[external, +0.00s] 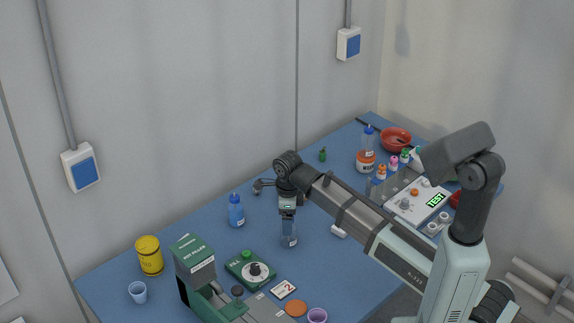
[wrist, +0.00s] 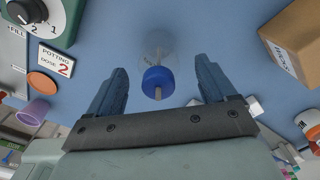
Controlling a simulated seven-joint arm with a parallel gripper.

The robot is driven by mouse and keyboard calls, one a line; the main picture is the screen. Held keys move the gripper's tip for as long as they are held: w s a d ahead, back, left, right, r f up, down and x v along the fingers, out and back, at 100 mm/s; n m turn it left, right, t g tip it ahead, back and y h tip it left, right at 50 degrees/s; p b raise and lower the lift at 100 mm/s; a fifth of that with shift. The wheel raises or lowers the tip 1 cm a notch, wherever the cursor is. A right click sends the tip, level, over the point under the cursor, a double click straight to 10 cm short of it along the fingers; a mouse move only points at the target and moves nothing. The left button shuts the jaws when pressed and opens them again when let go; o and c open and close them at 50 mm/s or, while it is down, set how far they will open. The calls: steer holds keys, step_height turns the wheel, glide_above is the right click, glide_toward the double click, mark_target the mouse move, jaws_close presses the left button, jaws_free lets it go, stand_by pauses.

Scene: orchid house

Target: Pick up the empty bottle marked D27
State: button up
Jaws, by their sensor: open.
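A clear bottle (external: 289,238) stands upright on the blue table, directly below my gripper (external: 288,211). It looks empty, and its small label is too small to read. In the wrist view its blue cap (wrist: 155,83), with a thin spout, shows between my open fingers (wrist: 161,80), apart from both; its clear body is faint beyond the cap. Another bottle (external: 236,212), with a blue cap and blue contents, stands to the left; its label is also unreadable.
A green dial device (external: 250,270) and a green machine (external: 194,267) stand at front left, near a yellow tub (external: 149,255). A cardboard box (wrist: 298,45) shows at the wrist view's right. Several bottles and a red bowl (external: 396,139) fill the far right.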

step_height(320, 180, down, 4)
steer(key=shift+s+d+f, duration=0.1)
steer(key=c, duration=1.1)
steer(key=shift+r, duration=0.2)
